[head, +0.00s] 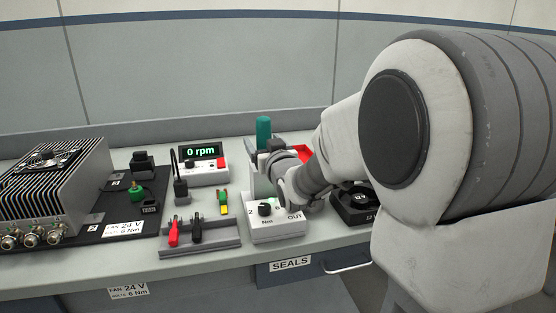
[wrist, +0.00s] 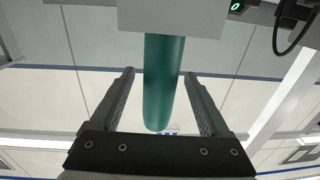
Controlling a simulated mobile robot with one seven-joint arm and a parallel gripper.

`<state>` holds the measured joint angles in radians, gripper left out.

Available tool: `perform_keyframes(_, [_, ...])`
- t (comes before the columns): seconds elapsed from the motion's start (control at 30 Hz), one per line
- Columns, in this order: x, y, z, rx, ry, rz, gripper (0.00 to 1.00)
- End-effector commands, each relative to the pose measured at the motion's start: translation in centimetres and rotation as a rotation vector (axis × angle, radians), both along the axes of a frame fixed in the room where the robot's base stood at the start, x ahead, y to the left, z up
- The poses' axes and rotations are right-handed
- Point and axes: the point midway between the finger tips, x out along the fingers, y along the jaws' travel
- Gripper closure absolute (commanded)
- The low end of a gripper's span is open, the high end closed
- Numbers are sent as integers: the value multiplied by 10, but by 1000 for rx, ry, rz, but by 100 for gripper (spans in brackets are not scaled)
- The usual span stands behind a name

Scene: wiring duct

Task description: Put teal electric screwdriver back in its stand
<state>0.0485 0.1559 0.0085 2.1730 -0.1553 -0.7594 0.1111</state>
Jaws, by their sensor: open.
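The teal electric screwdriver (head: 263,131) stands upright, its rounded top end showing above my gripper in the head view. In the wrist view the teal body (wrist: 164,85) runs out of a pale block, which looks like its stand (wrist: 172,18); the stand also shows in part in the head view (head: 257,182). My gripper (wrist: 159,75) is open, with one finger on each side of the teal body and a visible gap at both. In the head view my gripper (head: 268,151) is at the stand, and my wrist hides much of it. The screwdriver's lower end is hidden.
A white torque box (head: 277,219) with a knob stands in front. To the left are a clip rack (head: 200,240), an rpm display (head: 203,165) and a finned unit (head: 55,185). A black tray (head: 353,204) is at right, partly behind my arm.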

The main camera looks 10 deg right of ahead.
Motion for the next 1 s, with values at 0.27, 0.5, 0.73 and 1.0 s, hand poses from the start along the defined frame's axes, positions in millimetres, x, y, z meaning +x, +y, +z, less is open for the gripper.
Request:
perform_keyframes(0.27, [-61,-5,3,1,-1,-2,20])
perform_keyframes(0.5, [-114,-8,4,1,-3,-2,20])
perform_keyframes(0.73, [-136,-9,-2,1,-8,2,20])
perform_keyframes(1.0, [-148,-10,0,1,-4,0,20])
